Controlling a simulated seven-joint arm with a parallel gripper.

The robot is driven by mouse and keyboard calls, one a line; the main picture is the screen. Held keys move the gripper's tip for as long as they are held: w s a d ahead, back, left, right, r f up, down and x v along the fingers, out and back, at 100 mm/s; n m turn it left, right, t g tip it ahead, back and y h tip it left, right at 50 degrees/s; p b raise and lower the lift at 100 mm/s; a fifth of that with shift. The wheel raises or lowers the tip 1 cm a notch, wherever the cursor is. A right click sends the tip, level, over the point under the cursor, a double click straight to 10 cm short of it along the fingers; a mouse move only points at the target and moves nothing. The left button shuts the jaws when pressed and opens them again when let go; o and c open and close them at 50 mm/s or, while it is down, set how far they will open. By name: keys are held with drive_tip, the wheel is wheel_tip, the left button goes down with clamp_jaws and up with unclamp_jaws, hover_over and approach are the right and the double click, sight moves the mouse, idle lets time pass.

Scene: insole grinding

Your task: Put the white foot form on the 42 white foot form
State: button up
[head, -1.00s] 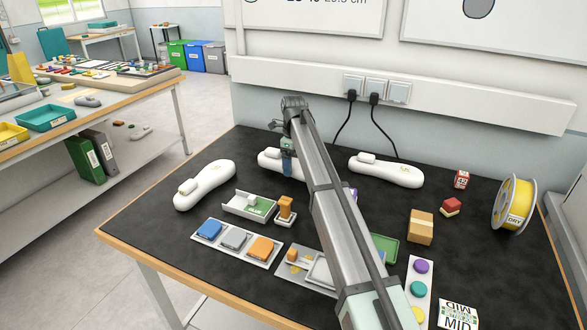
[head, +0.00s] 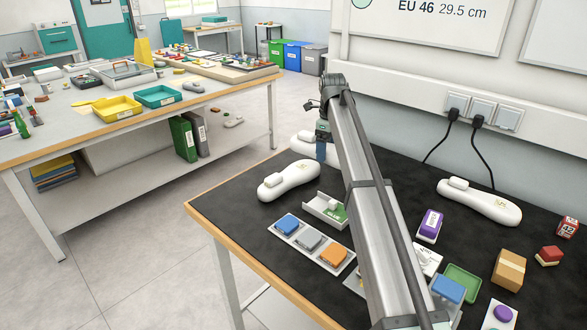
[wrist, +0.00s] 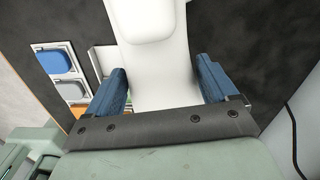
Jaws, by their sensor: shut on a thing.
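My gripper (head: 322,142) is shut on a white foot form (head: 303,143), with the arm reaching to the back left of the black table. In the wrist view the blue fingers (wrist: 160,68) sit on either side of the white foot form (wrist: 158,80). A second white foot form (head: 290,180) lies just in front of the held one, on the left part of the table. A third white foot form (head: 480,202) lies at the back right. The marks on the forms are too small to read. In the head view the arm hides part of the held form's surroundings.
A white tray (head: 310,207) and a panel with blue, grey and orange pads (head: 284,242) lie in front. The table's left edge (head: 235,182) is near the left form.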

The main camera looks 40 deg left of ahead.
sight(296, 142)
drive_tip(key=s+a+r, duration=0.1)
drive_tip(key=a, duration=0.2)
drive_tip(key=s+a+r, duration=0.1)
drive_tip(key=s+a, duration=0.1)
drive_tip(key=a, duration=0.1)
drive_tip(key=s+a+r, duration=0.1)
drive_tip(key=a, duration=0.2)
drive_tip(key=shift+s+a, duration=0.2)
drive_tip(key=shift+a, duration=0.1)
drive_tip(key=shift+w+a, duration=0.1)
drive_tip(key=shift+w, duration=0.1)
drive_tip(key=shift+s+m, duration=0.1)
drive_tip(key=shift+m, duration=0.4)
drive_tip(key=shift+f+m, duration=0.15)
drive_tip(key=shift+m, duration=0.15)
drive_tip(key=shift+f, duration=4.9)
drive_tip(key=shift+f, duration=0.1)
